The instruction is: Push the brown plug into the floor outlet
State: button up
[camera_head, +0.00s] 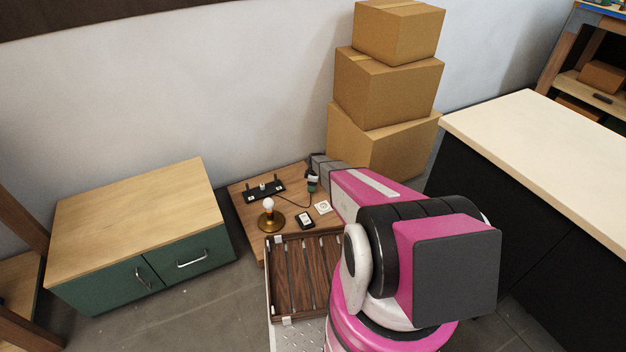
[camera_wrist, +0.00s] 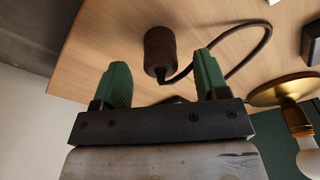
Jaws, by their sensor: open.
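The brown plug (camera_wrist: 160,48) shows in the wrist view against the wooden board, with a dark cord leaving its near end and looping right. My gripper (camera_wrist: 161,61) is open, its two green fingers on either side of the plug in the picture with gaps to both. The plug is not held. In the head view my gripper (camera_head: 313,182) is low over the board's back right part, and I cannot make out the plug there. A small white square plate (camera_head: 322,207), which looks like the outlet, lies on the board just in front of my gripper.
A slatted brown tray (camera_head: 290,280) lies in front. Stacked cardboard boxes (camera_head: 385,85) stand behind right.

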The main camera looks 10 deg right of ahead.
jog(key=f, duration=0.3)
jog(key=shift+a+f, duration=0.1)
jog(key=shift+a, duration=0.1)
jog(key=c, duration=1)
jog(key=shift+r, duration=2.7)
send_over(323, 207)
jog(key=shift+d, duration=0.1)
jog(key=shift+f, duration=0.25)
jog(key=shift+f, duration=1.8)
